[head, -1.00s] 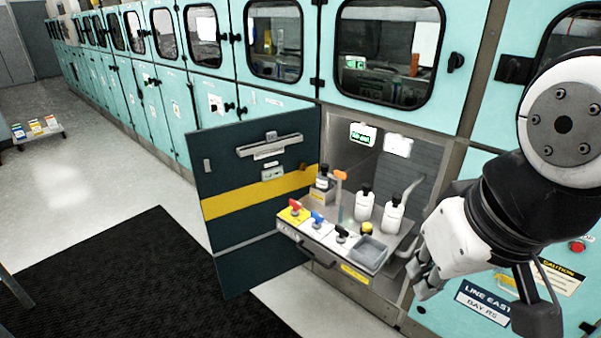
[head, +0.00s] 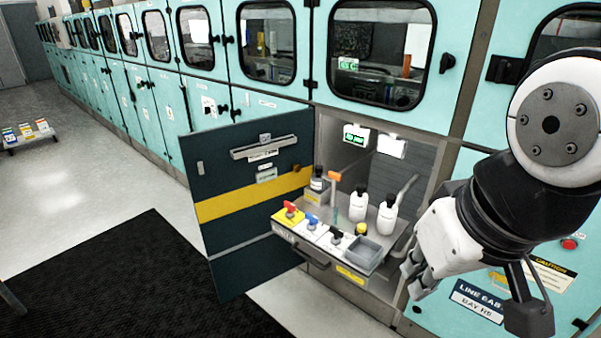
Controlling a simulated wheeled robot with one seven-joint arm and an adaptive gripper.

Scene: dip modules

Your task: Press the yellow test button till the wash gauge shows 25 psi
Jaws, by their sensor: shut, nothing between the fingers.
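A small round yellow button (head: 361,228) shows on the pull-out shelf, beside a black-handled valve and behind the grey open box. A small green-lit display (head: 356,135) hangs at the top of the open bay; it may be the wash gauge, but its reading is too small to make out. My gripper (head: 413,281) is shut and empty at the right of the shelf, in front of the cabinet. It is apart from the button.
The shelf (head: 322,258) holds red, blue and black-handled valves, two white bottles (head: 388,216), a dark-capped bottle (head: 317,182) and a grey box (head: 371,250). The open dark door (head: 240,235) stands left. A black mat (head: 120,270) covers the floor at lower left.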

